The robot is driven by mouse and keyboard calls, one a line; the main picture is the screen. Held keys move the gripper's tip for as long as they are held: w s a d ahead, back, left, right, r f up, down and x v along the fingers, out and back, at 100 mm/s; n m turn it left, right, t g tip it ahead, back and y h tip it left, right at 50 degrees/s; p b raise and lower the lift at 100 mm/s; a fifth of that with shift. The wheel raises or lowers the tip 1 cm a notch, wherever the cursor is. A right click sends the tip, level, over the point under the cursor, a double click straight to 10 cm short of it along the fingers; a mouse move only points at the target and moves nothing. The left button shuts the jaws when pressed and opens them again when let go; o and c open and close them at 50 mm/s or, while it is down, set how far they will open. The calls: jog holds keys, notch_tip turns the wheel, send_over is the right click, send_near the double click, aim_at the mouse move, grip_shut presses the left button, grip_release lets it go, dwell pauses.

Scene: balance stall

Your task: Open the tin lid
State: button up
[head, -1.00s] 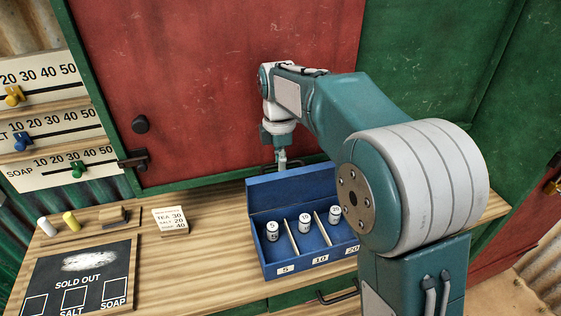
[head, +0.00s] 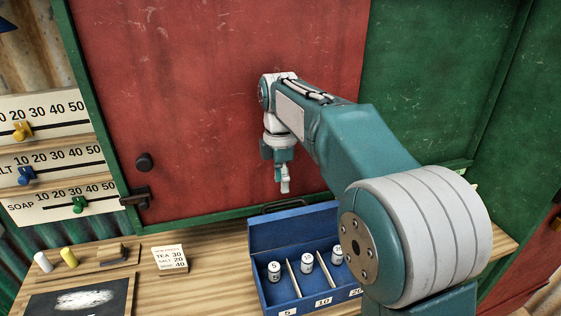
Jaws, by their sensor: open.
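The blue tin (head: 256,268) stands on the counter, with its lid (head: 293,230) raised upright along the back. Inside, thin dividers part three compartments, each with a white, dark-banded cylinder (head: 274,271) in it. The front labels read 5, 10 and 20; the right end is partly hidden by my arm. A dark handle (head: 285,206) shows just above the lid's top edge. My gripper (head: 285,188) points down above the lid and handle, apart from both in the picture. It is open and empty; its fingers are seen nearly edge-on.
The red shutter (head: 220,100) rises behind the counter, with a dark latch (head: 135,198) at its lower left. Slider boards (head: 50,155) hang at far left.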

jog(key=r, duration=0.5)
jog(key=shift+w+a+r, duration=0.15)
jog(key=shift+w+r, duration=0.1)
jog(key=shift+r, duration=0.15)
jog(key=s+d+m+t, duration=0.3)
jog(key=s+d+m, duration=0.75)
jog(key=s, duration=0.25)
jog(key=s+d+f+m+t, duration=0.3)
jog(key=s+f+m, duration=0.6)
jog(key=s, duration=0.4)
jog(key=shift+s+d+m, duration=0.35)
jog(key=shift+d+m, duration=0.3)
jog(key=shift+m, duration=0.2)
